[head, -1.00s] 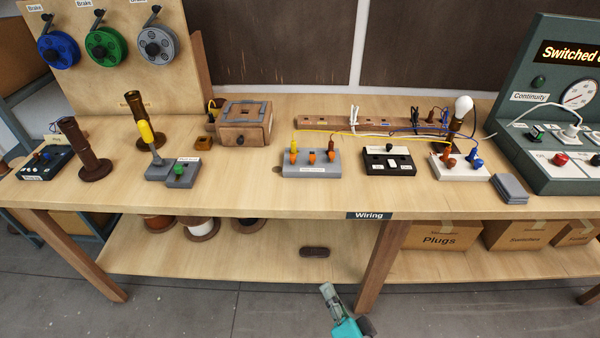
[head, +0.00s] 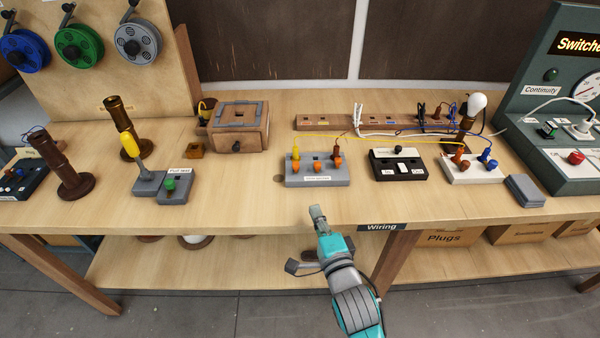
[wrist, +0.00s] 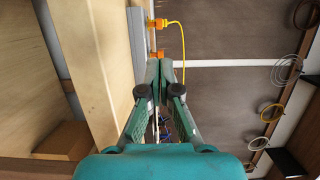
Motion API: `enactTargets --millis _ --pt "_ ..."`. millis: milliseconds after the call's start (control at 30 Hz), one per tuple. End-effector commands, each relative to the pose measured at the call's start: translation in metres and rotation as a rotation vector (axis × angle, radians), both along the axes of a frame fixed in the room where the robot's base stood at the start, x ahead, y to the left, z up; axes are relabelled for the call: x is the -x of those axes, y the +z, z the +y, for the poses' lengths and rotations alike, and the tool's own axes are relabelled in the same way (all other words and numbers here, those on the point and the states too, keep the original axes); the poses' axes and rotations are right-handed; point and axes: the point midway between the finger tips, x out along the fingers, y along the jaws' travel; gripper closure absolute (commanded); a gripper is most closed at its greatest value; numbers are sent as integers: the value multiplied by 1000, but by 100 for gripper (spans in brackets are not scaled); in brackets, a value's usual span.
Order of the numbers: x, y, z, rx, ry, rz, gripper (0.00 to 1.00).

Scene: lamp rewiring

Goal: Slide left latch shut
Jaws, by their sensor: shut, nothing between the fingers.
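The grey connector block (head: 318,182) sits near the front of the bench, with a label on its front. Small orange latches stand on it; the left one (head: 295,167) is below a yellow plug (head: 296,153), and others are at the middle (head: 317,167) and right. How far the left latch is slid, I cannot tell. My gripper (head: 316,212) is shut and empty, in front of the block at the bench's front edge, apart from it. In the wrist view the block (wrist: 138,50) and orange parts (wrist: 157,23) show beyond the fingertips (wrist: 160,64).
A black switch box (head: 398,170) and a white lamp base (head: 474,174) stand to the right. A grey test box (head: 175,189) and a wooden box (head: 240,130) are to the left. Yellow and blue wires run behind the block. The bench before the block is clear.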

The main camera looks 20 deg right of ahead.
Motion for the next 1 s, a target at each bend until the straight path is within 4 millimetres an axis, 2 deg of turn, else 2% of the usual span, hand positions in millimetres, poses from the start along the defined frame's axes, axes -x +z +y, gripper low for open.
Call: enactTargets --millis 267,800,1000 --pt "-12 0 -1 2 0 0 100" --pt "-99 1 -6 2 -1 -1 100" --pt "-126 0 -7 1 0 -1 100"
